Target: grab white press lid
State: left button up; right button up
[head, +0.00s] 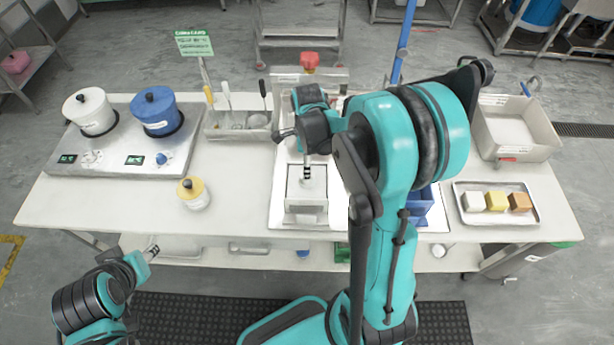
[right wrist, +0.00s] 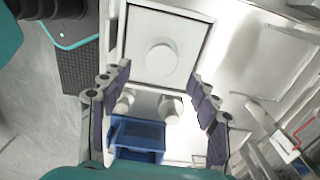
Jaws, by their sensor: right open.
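The white press lid (right wrist: 160,25) is a square white plate with a round white knob (right wrist: 161,58), in the upper middle of the right wrist view.
A blue bin (head: 419,204) stands right of the press and also shows in the right wrist view (right wrist: 137,136). A yellow-lidded jar (head: 193,194) is to the left. The table's left front is clear.

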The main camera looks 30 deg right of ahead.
notch_tip(320, 180, down, 7)
jog(key=shift+w+r+b, duration=0.1)
jog(key=shift+w+b, duration=0.05)
jog(key=shift+b, duration=0.8)
jog(key=c, duration=1.4)
